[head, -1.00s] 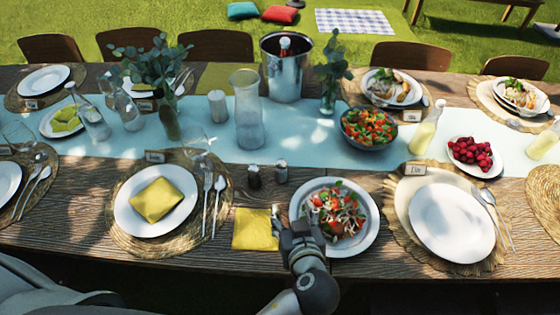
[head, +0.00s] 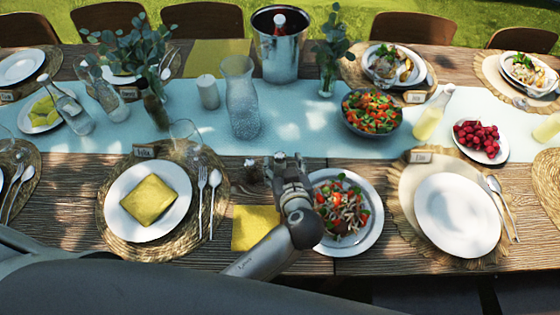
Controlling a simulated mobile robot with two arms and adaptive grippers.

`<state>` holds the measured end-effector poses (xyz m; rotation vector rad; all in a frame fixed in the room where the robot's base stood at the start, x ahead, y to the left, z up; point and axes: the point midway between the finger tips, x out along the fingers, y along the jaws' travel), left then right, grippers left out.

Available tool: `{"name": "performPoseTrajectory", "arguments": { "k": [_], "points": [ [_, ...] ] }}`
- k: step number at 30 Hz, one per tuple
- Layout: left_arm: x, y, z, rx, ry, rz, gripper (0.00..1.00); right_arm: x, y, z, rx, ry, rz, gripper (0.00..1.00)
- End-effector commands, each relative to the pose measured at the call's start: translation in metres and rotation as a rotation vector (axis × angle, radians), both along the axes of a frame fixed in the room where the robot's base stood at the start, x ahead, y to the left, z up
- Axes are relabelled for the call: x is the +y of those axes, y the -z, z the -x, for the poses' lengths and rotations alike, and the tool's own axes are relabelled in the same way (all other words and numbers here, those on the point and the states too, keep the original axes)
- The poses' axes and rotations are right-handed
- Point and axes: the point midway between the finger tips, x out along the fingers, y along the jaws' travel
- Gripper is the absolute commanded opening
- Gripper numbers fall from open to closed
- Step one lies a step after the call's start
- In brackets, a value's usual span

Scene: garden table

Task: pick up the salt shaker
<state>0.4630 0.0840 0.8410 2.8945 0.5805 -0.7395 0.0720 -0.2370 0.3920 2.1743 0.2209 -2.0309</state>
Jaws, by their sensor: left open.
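The salt shaker (head: 280,157) stands on the table's front part, mostly hidden by my left gripper; only what looks like its light top shows. My left gripper (head: 285,161) is open, with its fingers pointing away from me at the shaker. I cannot tell whether the fingers are around it or just in front of it, nor whether they touch it. A darker shaker (head: 253,171) stands just left of the gripper. My right gripper is not in view.
A plate of salad (head: 371,238) is close to the right of my left wrist. A yellow napkin (head: 250,228) lies left of it.

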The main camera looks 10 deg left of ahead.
Motion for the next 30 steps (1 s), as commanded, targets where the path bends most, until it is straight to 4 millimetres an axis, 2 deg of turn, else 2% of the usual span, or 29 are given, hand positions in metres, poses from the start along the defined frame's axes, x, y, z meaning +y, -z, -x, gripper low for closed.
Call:
{"name": "performPoseTrajectory", "arguments": {
  "k": [10, 20, 23, 30],
  "points": [
    [0.016, 0.021, -0.033, 0.001, 0.001, -0.004, 0.59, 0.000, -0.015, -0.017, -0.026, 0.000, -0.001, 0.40],
    [0.019, 0.026, -0.039, 0.001, 0.000, 0.000, 0.59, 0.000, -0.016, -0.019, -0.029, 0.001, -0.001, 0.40],
    [0.019, 0.026, -0.039, 0.001, 0.000, 0.000, 0.48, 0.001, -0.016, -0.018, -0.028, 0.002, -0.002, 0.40],
    [0.018, 0.026, -0.039, 0.001, 0.000, 0.000, 0.18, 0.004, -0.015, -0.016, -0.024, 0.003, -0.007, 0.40]
  ]
}}
